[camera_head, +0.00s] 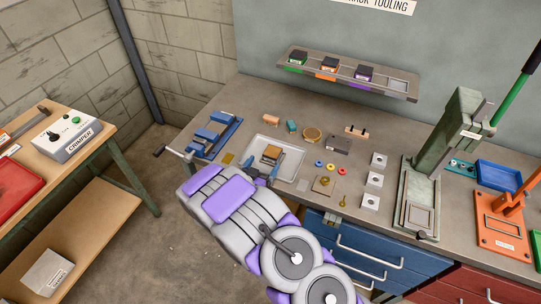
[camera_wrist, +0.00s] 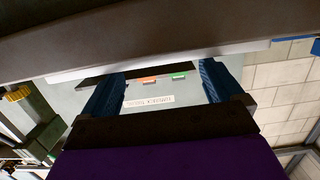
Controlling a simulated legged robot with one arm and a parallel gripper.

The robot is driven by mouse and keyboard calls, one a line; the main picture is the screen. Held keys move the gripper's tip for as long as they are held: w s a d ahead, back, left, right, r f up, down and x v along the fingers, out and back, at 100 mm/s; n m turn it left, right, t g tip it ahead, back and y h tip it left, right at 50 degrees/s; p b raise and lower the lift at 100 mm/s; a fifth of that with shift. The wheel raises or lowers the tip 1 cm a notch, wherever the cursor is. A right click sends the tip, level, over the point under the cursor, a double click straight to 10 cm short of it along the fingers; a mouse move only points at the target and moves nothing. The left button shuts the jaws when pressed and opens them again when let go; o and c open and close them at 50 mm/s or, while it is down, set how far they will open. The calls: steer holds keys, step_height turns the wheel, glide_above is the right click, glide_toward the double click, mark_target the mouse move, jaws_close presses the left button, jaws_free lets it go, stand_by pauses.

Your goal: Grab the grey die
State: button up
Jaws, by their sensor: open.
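A dark grey block (camera_head: 338,144), which looks like the grey die, lies on the grey bench (camera_head: 225,120), right of a round brass-coloured piece (camera_head: 312,134). My gripper (camera_head: 265,165) is low over the white tray (camera_head: 298,157), left of the grey block and apart from it. Its blue fingers are spread, and an orange-brown block (camera_head: 272,151) shows just beyond them. In the wrist view, which is upside down, the open fingers (camera_wrist: 165,70) have a clear gap with nothing held. I cannot make out the grey block there.
A wall shelf (camera_head: 345,73) holds three dark dies with green, orange and purple marks, beside an empty grey-framed spot (camera_head: 397,85). Several white square plates (camera_head: 374,180) lie right of the grey block. A green press (camera_head: 445,140) stands farther right. A blue vise-like fixture (camera_head: 213,136) stands left.

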mark_target(269, 157)
steer(key=shift+w+a, duration=0.1)
steer(key=shift+w, duration=0.05)
steer(key=w+d, duration=0.1)
steer(key=w, duration=0.1)
steer(key=w+d+b, duration=0.1)
steer(key=w+d, duration=0.1)
steer(key=shift+w+d+f, duration=0.1)
steer(key=shift+w+d, duration=0.2)
steer(key=shift+w, duration=0.15)
steer(key=shift+a+f, duration=0.1)
steer(key=shift+a, duration=0.9)
steer(key=shift+c, duration=0.8)
steer(key=shift+d, duration=0.8)
steer(key=c, duration=0.6)
steer(key=shift+a, duration=0.4)
steer(key=c, duration=0.6)
steer(key=shift+d, duration=0.1)
steer(key=c, duration=0.3)
